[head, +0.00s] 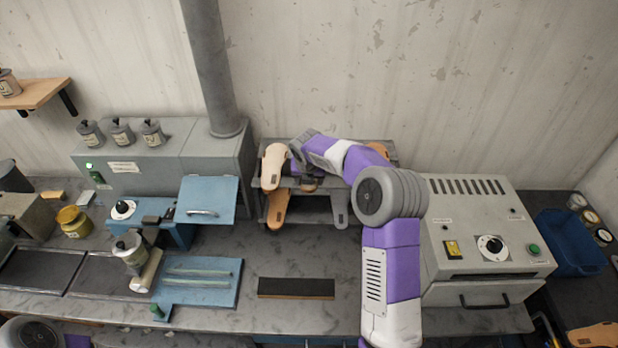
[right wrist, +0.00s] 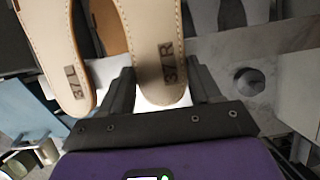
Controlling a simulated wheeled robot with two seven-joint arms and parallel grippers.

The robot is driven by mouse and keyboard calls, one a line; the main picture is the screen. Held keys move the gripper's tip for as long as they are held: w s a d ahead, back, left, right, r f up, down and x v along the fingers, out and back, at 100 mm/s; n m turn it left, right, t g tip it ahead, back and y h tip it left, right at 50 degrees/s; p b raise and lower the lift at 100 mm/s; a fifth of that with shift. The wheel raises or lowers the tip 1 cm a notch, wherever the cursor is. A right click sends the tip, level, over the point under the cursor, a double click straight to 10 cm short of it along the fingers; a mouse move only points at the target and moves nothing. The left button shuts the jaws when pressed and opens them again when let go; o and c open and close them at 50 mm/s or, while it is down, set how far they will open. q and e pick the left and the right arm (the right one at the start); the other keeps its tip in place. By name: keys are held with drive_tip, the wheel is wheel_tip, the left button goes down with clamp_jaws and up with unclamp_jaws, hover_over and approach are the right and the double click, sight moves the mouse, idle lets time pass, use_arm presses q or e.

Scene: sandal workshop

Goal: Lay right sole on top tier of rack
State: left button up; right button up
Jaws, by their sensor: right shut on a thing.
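The right sole, pale tan with stitched edges and marked 37R (right wrist: 158,50), is between the fingers of my right gripper (right wrist: 163,90), which is shut on its heel end. A matching sole marked 37L (right wrist: 62,55) lies beside it on the left. In the head view the left sole (head: 272,165) lies on the left of the top tier of the grey rack (head: 262,185). My right gripper (head: 298,152) is over the top tier, just right of that sole. The arm hides most of the right sole there. My left gripper is not in view.
A brown sole (head: 278,208) and a grey sole-shaped piece (head: 340,206) are on the lower tier. A grey machine (head: 485,240) stands right of the rack, and a blue hinged press (head: 207,200) stands left. A dark strip (head: 296,288) lies on the bench in front.

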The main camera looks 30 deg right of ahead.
drive_tip(key=shift+f, duration=0.2)
idle(0.4)
drive_tip(key=o, duration=1.3)
